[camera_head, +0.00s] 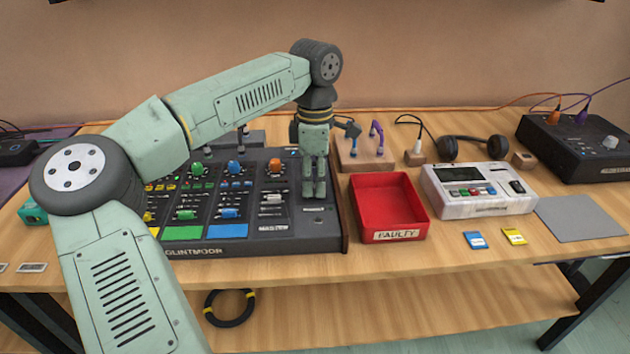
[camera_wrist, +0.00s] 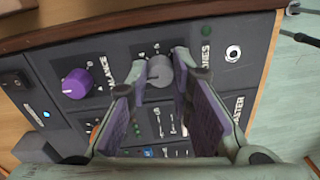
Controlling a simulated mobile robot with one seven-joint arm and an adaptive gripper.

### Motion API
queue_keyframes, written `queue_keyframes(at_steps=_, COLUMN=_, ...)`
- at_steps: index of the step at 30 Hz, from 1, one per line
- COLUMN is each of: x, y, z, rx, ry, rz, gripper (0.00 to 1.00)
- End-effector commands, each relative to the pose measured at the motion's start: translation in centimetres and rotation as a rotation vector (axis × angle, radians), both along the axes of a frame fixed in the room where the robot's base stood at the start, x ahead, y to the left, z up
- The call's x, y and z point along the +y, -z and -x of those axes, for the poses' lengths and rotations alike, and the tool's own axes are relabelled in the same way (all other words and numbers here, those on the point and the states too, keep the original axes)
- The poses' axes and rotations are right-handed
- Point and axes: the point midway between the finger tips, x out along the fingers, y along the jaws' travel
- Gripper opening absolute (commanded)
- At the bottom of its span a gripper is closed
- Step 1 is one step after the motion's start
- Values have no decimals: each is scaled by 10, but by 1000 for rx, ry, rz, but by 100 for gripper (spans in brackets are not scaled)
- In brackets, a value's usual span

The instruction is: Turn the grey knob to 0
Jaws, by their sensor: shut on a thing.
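The grey knob (camera_wrist: 159,70) sits on the dark mixer panel in the wrist view, with small white scale marks around it. My gripper (camera_wrist: 160,84) is shut on it, one finger on each side. Which mark the knob points to is too small to tell. In the head view my gripper (camera_head: 314,193) points down at the right part of the mixer (camera_head: 328,230), and its fingers hide the knob there.
A purple knob (camera_wrist: 77,83) is left of the grey one, and a headphone socket (camera_wrist: 233,52) is to the right. A red tray (camera_head: 388,205) stands right of the mixer, then a white device (camera_head: 478,190) and a grey mat (camera_head: 580,218).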

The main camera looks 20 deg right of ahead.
Motion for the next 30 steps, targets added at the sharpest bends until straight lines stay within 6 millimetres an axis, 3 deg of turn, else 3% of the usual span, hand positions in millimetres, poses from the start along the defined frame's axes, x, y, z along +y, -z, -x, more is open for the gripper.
queue_keyframes(at_steps=30, x=2, y=0, z=-1, rx=-4, ry=-969, rz=0, gripper=0)
